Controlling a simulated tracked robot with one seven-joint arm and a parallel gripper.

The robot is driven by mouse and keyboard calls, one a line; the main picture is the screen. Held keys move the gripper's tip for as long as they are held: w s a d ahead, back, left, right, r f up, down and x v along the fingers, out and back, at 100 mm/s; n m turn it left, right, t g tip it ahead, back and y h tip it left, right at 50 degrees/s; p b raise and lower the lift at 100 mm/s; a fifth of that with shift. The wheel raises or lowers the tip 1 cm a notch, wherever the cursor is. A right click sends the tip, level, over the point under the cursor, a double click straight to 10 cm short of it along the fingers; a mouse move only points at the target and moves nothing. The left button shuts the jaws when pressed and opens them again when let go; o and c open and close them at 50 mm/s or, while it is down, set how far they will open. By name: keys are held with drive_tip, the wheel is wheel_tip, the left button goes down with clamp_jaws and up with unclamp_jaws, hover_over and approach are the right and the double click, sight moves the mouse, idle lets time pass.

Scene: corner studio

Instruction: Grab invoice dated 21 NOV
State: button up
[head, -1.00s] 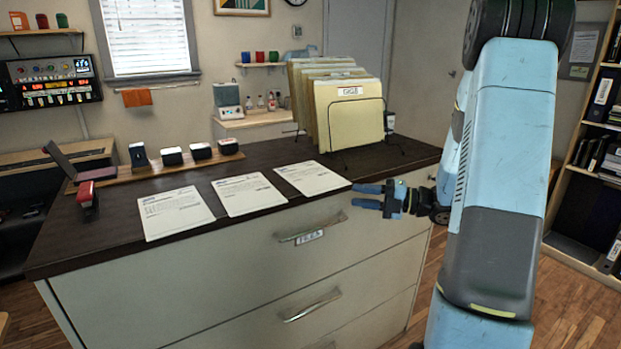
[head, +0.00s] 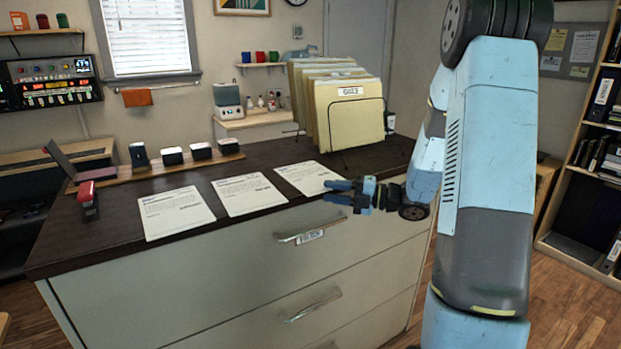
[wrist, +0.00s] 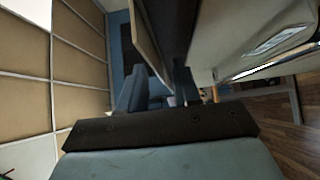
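Three printed sheets lie in a row on the dark top of the cabinet (head: 115,232) in the head view: a left sheet (head: 175,212), a middle sheet (head: 249,194) and a right sheet (head: 308,177). Their dates are too small to read. My gripper (head: 338,192) is at the cabinet's front edge, by the near right corner of the right sheet, pointing left. Its two fingers are apart with nothing seen between them. In the wrist view, my gripper (wrist: 160,90) shows with the cabinet side close by.
A wire rack of manila folders (head: 350,115) stands behind the right sheet. A red stapler (head: 88,200) lies left of the sheets. A wooden strip (head: 150,170) with several dark stamps runs behind them. Drawer handles (head: 310,230) stick out from the front.

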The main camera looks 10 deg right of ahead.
clamp_jaws()
drive_tip(key=shift+r, duration=0.1)
idle(0.4)
drive_tip(key=s+a+r, duration=0.2)
drive_tip(key=s+r, duration=1)
drive_tip(key=s, duration=0.1)
drive_tip(key=shift+s+a+r, duration=0.35)
drive_tip(key=shift+s+r, duration=0.05)
